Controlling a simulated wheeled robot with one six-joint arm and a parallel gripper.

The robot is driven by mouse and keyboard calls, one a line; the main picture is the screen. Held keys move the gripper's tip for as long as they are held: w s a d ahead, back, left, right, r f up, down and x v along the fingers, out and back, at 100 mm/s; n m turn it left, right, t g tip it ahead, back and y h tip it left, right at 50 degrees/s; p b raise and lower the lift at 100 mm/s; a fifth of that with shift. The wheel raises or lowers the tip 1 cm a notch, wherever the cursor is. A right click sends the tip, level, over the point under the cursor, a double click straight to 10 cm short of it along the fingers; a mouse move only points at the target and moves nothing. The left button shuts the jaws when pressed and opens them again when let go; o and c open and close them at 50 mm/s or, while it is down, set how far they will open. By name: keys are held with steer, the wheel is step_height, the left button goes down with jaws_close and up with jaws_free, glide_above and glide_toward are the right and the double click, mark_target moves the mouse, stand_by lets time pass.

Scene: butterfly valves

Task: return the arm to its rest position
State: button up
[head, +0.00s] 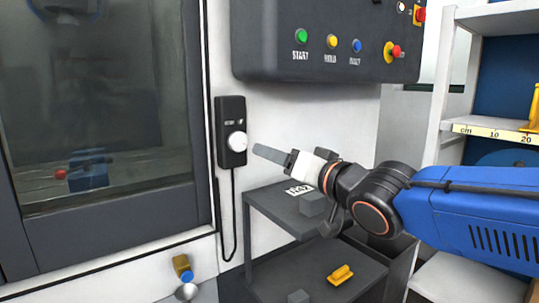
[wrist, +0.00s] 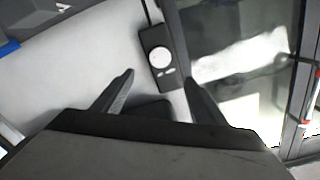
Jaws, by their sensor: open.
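My arm, blue with a black wrist (head: 375,200), reaches in from the right in the head view. My gripper (head: 262,153) points left toward a black box with a white knob (head: 237,142) on the white wall. In the wrist view my gripper (wrist: 159,78) shows two dark fingers spread apart with nothing held between them. The white knob (wrist: 160,57) appears beyond the fingertips. In the head view a small gap shows between the fingertip and the knob.
A dark control panel (head: 320,70) with coloured buttons hangs above the arm. Below is a dark shelf unit (head: 262,215) with a grey block (head: 313,204) and a yellow part (head: 340,275). A glass machine door (head: 100,110) stands left, white shelving (head: 447,70) right.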

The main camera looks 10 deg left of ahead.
steer(key=shift+s+d, duration=0.4)
steer(key=shift+d, duration=0.05)
steer(key=d+f+m+h, duration=0.1)
steer(key=d+f+h, duration=0.3)
steer(key=d, duration=0.5)
steer(key=w+d+f+m+h, duration=0.1)
steer(key=d+f+h, duration=0.2)
steer(key=d+f, duration=0.4)
steer(key=d+f+m+h, duration=0.1)
steer(key=d+f+h, duration=0.25)
steer(key=d, duration=0.65)
steer(key=s+d+f+m+g+h, duration=0.1)
steer(key=s+d+f+g+h, duration=0.2)
steer(key=s+d+f+g, duration=0.4)
steer(key=s+d+f, duration=0.8)
steer(key=s+f, duration=0.1)
steer(key=s, duration=0.3)
steer(key=shift+f+m, duration=0.3)
steer(key=shift+f, duration=0.1)
